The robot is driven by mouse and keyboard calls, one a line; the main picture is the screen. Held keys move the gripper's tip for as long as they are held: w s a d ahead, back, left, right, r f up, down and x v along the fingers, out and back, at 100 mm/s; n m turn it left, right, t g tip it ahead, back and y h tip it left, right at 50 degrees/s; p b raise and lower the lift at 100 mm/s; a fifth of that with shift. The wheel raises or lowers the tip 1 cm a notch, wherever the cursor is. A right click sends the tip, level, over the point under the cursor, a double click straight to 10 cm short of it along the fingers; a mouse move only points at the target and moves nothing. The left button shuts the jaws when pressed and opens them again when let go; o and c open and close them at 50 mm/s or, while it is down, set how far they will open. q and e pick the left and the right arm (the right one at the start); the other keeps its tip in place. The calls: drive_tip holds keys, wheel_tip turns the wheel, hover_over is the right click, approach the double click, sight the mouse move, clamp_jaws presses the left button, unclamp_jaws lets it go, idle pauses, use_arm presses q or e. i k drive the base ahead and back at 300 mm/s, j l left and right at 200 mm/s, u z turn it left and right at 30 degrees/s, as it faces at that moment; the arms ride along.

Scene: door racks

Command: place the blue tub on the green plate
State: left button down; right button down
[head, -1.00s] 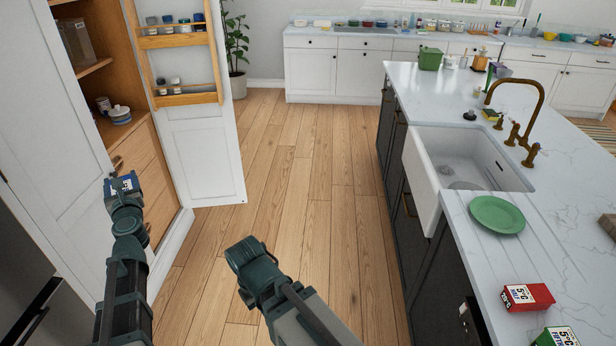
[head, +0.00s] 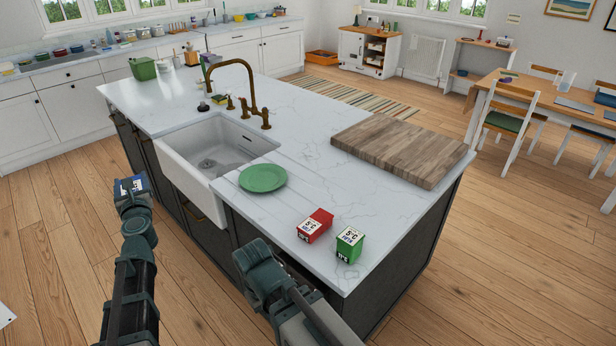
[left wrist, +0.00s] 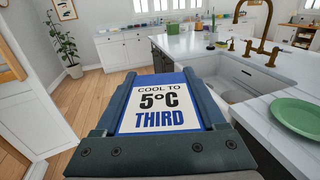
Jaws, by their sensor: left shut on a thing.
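The blue tub (left wrist: 158,110) is held between the fingers of my left gripper (head: 131,188). Its white label reads "COOL TO 5°C THIRD" in the left wrist view. In the head view the tub and gripper are in front of the island, left of the sink and above the floor. The round green plate (head: 263,178) lies empty on the island top, right of the sink. It also shows at the right edge of the left wrist view (left wrist: 301,117). My right gripper (head: 262,270) is low in the middle of the head view, by the island's near side; its fingertips are not clear.
A red tub (head: 314,226) and a green tub (head: 350,245) stand near the island's front edge, right of the plate. A wooden board (head: 398,150) lies farther right. The white sink (head: 210,152) and brass tap (head: 250,85) are left of and behind the plate.

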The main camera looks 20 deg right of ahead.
sight(257, 183)
drive_tip(key=z, duration=1.35)
drive_tip(key=j, duration=0.55)
drive_tip(key=i+j, duration=0.15)
drive_tip(key=j, duration=0.4)
